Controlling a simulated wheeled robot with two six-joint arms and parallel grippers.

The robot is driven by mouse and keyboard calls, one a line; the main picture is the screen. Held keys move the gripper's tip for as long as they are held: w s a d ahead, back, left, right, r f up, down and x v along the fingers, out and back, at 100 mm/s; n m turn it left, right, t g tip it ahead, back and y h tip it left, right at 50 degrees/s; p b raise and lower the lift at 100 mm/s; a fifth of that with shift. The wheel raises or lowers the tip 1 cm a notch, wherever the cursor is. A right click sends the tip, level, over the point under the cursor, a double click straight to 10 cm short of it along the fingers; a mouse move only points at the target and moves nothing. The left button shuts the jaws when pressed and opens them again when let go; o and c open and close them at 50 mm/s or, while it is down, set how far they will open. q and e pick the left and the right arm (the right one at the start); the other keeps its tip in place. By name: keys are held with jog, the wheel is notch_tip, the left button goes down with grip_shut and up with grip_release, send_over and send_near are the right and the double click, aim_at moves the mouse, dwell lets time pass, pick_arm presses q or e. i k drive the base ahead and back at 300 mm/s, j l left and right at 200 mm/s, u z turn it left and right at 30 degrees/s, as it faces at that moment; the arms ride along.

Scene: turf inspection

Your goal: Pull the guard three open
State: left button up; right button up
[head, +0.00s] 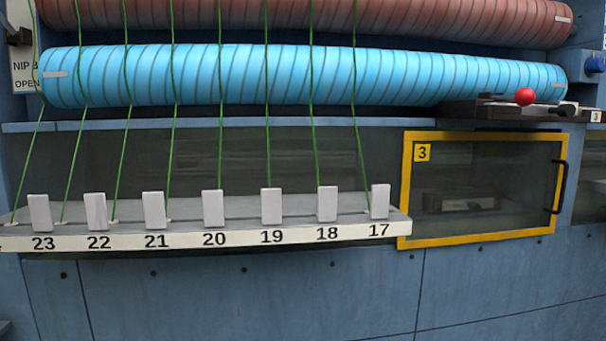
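Guard three (487,190) is a dark see-through panel in a yellow frame, at the right of the head view. A yellow label with a 3 (422,152) sits in its upper left corner. A black upright handle (560,187) is on its right side. The panel looks shut, flush with the blue machine front. A dim grey part shows behind the panel. Neither of my grippers is in the head view.
Left of the guard, a ledge (215,238) numbered 23 to 17 juts out with several white blocks. Green strands run from it up over a blue roller (300,76); a dark red roller (300,14) is above. A red knob (525,96) stands above the guard.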

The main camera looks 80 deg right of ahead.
aim_at(422, 150)
jog(key=z, duration=3.65)
jog(key=l, duration=0.25)
jog(key=i+z, duration=0.05)
